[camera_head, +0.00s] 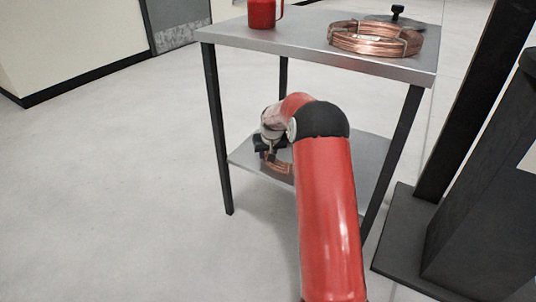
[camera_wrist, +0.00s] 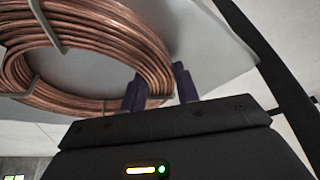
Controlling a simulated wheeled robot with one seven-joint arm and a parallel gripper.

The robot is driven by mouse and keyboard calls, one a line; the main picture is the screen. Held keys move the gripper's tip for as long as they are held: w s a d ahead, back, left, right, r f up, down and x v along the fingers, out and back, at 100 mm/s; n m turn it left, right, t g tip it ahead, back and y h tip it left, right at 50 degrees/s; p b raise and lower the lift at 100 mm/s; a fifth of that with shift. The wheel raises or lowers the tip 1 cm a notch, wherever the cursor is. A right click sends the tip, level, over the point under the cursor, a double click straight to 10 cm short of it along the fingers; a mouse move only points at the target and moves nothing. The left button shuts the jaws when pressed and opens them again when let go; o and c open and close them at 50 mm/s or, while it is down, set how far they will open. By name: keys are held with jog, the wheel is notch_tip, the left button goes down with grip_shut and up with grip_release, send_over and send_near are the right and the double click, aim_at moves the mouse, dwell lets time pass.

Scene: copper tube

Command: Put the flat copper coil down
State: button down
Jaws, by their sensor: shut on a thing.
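The flat copper coil (camera_wrist: 115,40) is large in the wrist view, a ring of stacked copper turns bound with grey straps. My gripper (camera_wrist: 160,87) is shut on the near side of its ring, with one dark finger on each side of the turns. In the head view my gripper (camera_head: 267,147) is at the lower shelf (camera_head: 368,172) of a metal table, and part of the coil (camera_head: 279,167) shows just below it. My arm hides much of the shelf. I cannot tell whether the coil touches the shelf.
On the tabletop (camera_head: 240,34) are a red mug-like container (camera_head: 262,14) and another copper coil (camera_head: 368,42) with a dark item (camera_head: 396,14) by it. Dark table legs (camera_head: 217,130) flank the shelf. A dark stand (camera_head: 470,200) is at the right. The floor at left is clear.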

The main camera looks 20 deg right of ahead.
jog(key=c, duration=1)
grip_release()
jog(key=shift+c, duration=0.2)
